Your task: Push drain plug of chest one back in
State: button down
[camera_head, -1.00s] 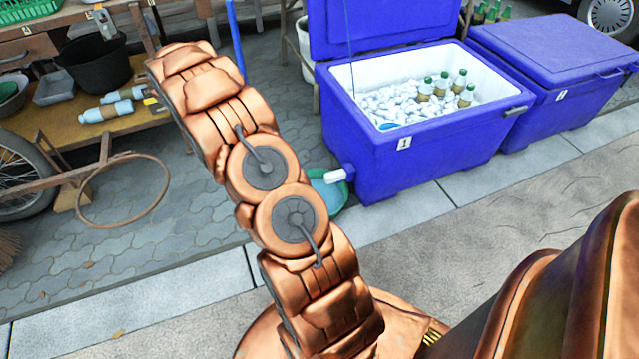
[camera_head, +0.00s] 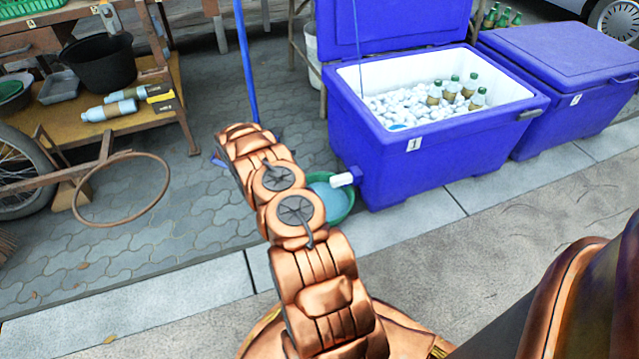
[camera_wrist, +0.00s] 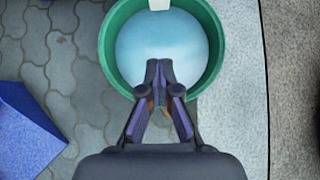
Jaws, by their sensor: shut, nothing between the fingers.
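Chest one (camera_head: 440,150) is a blue cooler with a "1" label, its lid up, holding ice and several bottles. Its white drain plug (camera_head: 342,180) sticks out from the lower left side, above a green basin (camera_head: 338,205). In the wrist view a white piece (camera_wrist: 158,4), seemingly the plug, shows at the top edge, cut off by the frame. My gripper (camera_wrist: 158,66) is shut and empty, its fingertips over the near part of the basin, below the white piece in the picture and apart from it. In the head view my arm hides the gripper.
A second blue chest (camera_head: 565,75), closed, stands to the right. A blue pole (camera_head: 245,60) rises behind my arm. A wooden bench (camera_head: 150,110) with a black bucket (camera_head: 98,62) is at left. Part of a blue object (camera_wrist: 28,130) shows at left in the wrist view.

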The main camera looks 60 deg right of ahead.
jog(key=s+d+r+b+x, duration=0.1)
jog(key=b+x, duration=0.4)
jog(key=x, duration=0.7)
jog(key=shift+s+d+r, duration=0.15)
jog(key=shift+s+d, duration=0.1)
jog(key=shift+d, duration=0.25)
